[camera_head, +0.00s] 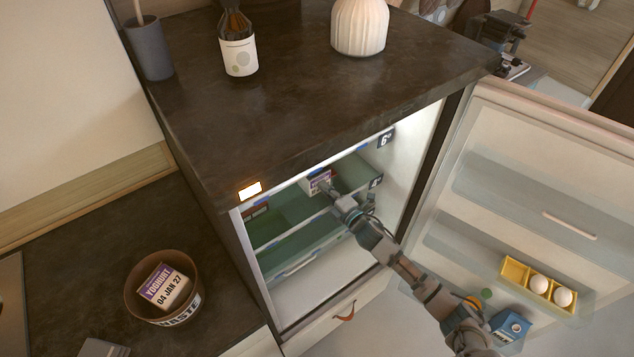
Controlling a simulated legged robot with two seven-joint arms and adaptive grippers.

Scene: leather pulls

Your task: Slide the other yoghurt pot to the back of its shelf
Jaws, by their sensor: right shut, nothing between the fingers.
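A yoghurt pot (318,181) with a white and purple label stands on the upper glass shelf (292,222) inside the open fridge. My right arm reaches in from the lower right. Its gripper (333,191) is shut and empty, with its tips at the near right side of the pot; I cannot tell whether they touch it. The gripper hides part of the pot and shelf. Another yoghurt pot (163,288), marked 04 JAN 27, lies in the brown waste bin (190,315) on the lower counter. My left gripper is not in view.
The fridge door (540,190) stands open at the right, with eggs in a yellow holder (539,285) and a blue carton (509,328). A dark reddish item (256,213) is at the shelf's left. The dark worktop (300,95) overhangs the fridge opening.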

